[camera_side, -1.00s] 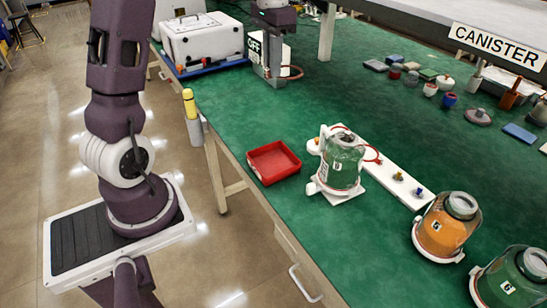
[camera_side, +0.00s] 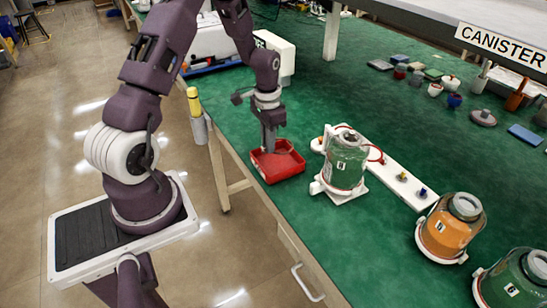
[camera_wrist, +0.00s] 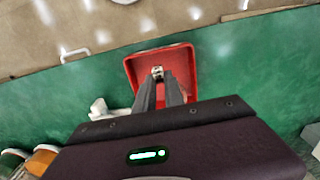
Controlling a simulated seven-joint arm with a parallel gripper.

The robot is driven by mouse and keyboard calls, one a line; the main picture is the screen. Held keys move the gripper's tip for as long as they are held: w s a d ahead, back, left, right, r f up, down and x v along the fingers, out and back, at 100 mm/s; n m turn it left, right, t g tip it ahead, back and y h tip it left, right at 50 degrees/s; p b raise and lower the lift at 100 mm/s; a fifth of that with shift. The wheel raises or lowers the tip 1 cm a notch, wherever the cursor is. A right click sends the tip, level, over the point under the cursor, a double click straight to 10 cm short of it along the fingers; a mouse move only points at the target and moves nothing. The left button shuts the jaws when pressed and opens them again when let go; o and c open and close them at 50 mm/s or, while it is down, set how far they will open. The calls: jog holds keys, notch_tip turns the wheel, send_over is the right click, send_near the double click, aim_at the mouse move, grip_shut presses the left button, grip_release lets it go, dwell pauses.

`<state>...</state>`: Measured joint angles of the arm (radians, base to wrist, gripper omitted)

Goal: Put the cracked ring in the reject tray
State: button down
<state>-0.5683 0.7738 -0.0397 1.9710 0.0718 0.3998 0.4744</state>
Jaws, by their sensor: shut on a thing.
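The red reject tray (camera_side: 289,170) lies on the green bench near its front edge; it also shows in the wrist view (camera_wrist: 184,58). My gripper (camera_side: 269,149) points down into the tray from above, and its fingers (camera_wrist: 158,82) show over the tray floor in the wrist view. The fingers are shut on a small pale thing (camera_wrist: 157,71) at their tips, taken to be the ring. It is too small to make out a crack. I cannot tell whether it touches the tray floor.
A green canister pump (camera_side: 346,160) on a white base stands just right of the tray. An orange canister (camera_side: 449,228) and another green canister (camera_side: 516,278) stand further right. A yellow-capped bottle (camera_side: 196,108) is at the bench edge to the left.

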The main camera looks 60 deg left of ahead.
aim_at(269, 168)
notch_tip(269, 168, down, 7)
jog(key=shift+r, duration=0.1)
jog(key=c, duration=1.4)
grip_release()
jog(key=shift+c, duration=0.2)
